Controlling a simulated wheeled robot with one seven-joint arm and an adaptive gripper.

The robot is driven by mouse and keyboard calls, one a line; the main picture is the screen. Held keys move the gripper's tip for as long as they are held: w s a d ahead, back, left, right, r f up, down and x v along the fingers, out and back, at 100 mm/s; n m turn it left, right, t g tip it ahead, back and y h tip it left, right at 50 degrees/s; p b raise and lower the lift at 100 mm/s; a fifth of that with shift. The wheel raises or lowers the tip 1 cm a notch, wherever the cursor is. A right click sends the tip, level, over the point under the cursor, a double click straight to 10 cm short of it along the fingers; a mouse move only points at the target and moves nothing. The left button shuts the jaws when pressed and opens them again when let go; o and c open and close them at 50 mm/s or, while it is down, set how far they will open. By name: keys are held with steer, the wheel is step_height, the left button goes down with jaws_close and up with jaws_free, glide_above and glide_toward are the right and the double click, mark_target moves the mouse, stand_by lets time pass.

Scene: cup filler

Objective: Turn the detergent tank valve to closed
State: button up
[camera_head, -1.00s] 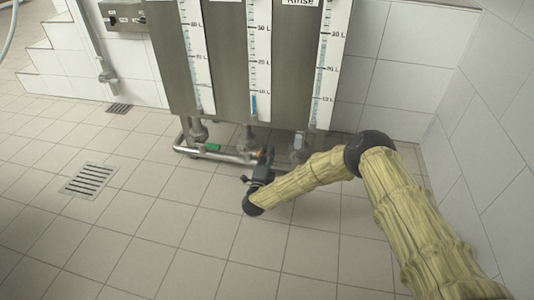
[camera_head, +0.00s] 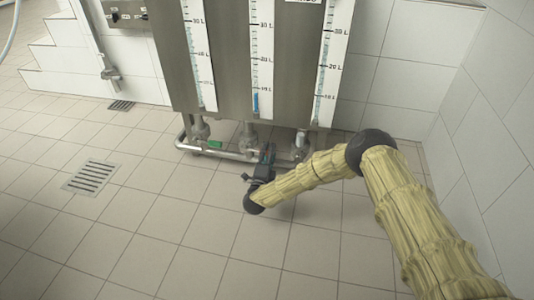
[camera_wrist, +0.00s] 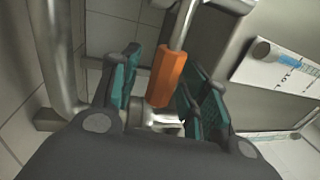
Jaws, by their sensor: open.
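An orange valve handle (camera_wrist: 167,76) on a metal stem shows in the wrist view. It lies between the teal-padded fingers of my gripper (camera_wrist: 166,88). The fingers are open, one side to the left of the handle and the other to its right, with a gap visible on the left. In the head view my gripper (camera_head: 267,156) is low at the pipework under the middle tank (camera_head: 230,70) and hides the orange handle. The tank's name label is out of view, so I cannot read which tank is the detergent one.
A metal pipe (camera_head: 236,154) runs low beneath the tanks. A green valve handle (camera_head: 214,144) sits on it to the left. A white wall (camera_head: 490,150) stands close to my arm on the right. The tiled floor left of my gripper is clear, with a flat drain grate (camera_head: 91,177).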

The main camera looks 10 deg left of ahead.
steer(key=v, duration=1.2)
stand_by(1.5)
